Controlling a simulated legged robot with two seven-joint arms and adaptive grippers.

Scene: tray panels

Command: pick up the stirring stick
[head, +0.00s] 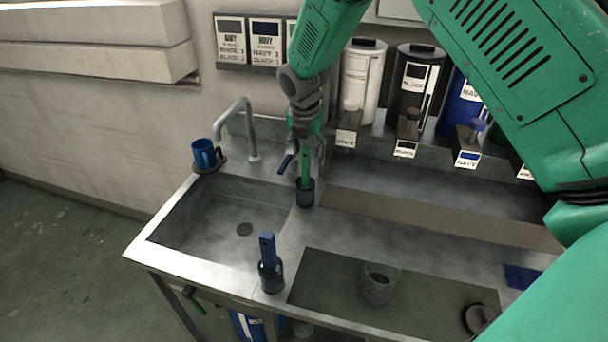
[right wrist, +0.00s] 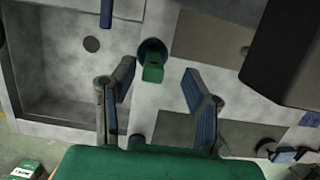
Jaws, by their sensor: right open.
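A green stirring stick (head: 306,168) stands upright in a small dark holder (head: 305,196) at the back right corner of the sink. The green stick (right wrist: 152,72) also shows in the right wrist view, seen nearly end-on. My right gripper (head: 304,154) is above and around the top of the green stick. In the right wrist view its fingers (right wrist: 160,90) are spread apart, with the stick's top between and slightly beyond them. I cannot tell whether they touch it. A blue stick (head: 267,248) stands in a second dark holder (head: 271,277) at the front. My left gripper is out of view.
The sink basin (head: 225,215) lies to the left, with a tap (head: 247,125) and a blue cup (head: 205,155) behind it. A clear cup (head: 379,284) stands on the dark mat. Paint canisters (head: 413,90) line the back shelf.

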